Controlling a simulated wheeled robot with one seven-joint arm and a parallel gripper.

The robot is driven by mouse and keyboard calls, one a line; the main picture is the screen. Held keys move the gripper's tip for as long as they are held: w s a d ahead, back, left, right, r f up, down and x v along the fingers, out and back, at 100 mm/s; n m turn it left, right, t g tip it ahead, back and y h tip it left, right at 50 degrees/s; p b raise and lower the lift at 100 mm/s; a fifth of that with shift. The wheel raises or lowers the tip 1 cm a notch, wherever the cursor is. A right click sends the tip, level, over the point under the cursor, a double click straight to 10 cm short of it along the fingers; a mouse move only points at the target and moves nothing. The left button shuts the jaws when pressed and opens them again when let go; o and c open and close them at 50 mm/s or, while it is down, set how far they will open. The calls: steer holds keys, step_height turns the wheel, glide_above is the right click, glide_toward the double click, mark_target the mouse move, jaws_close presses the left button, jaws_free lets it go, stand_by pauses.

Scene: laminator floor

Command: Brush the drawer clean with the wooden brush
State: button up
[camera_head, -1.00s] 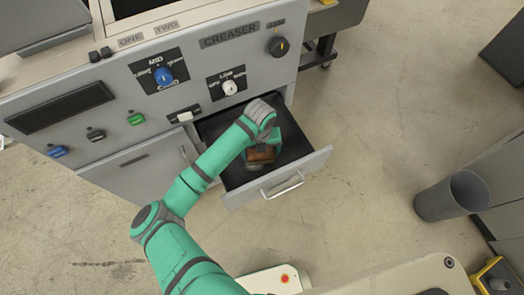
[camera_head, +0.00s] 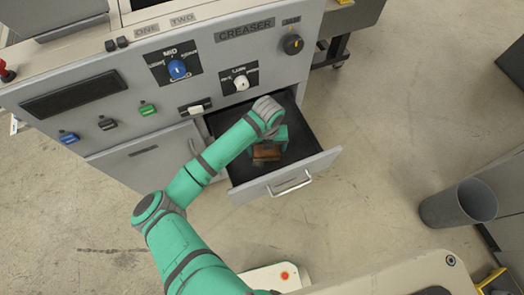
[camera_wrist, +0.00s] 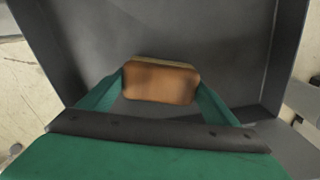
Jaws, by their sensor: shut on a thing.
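The drawer (camera_head: 236,178) of the grey machine is pulled open, with a dark inside. It also shows in the wrist view (camera_wrist: 225,50), around my gripper. The wooden brush (camera_head: 267,153) has a brown block. In the wrist view the brush (camera_wrist: 162,82) lies crosswise between my two green fingers. My gripper (camera_wrist: 160,86) is shut on the brush and holds it inside the drawer's outline. The bristles are mostly hidden under the block. I cannot tell whether they touch the drawer floor.
The drawer front with its handle (camera_head: 291,184) faces the open floor. The machine's control panel (camera_head: 170,90) with knobs and switches rises behind the drawer. A grey bin (camera_head: 460,204) stands on the floor at the right. The floor between bin and drawer is clear.

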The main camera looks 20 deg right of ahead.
mark_target(275, 146)
steer(key=d, duration=0.3)
steer(key=shift+w+d, duration=0.1)
steer(key=shift+w, duration=0.05)
steer(key=shift+w+d+r, duration=0.1)
steer(key=shift+d+r, duration=0.05)
steer(key=shift+r, duration=3.9)
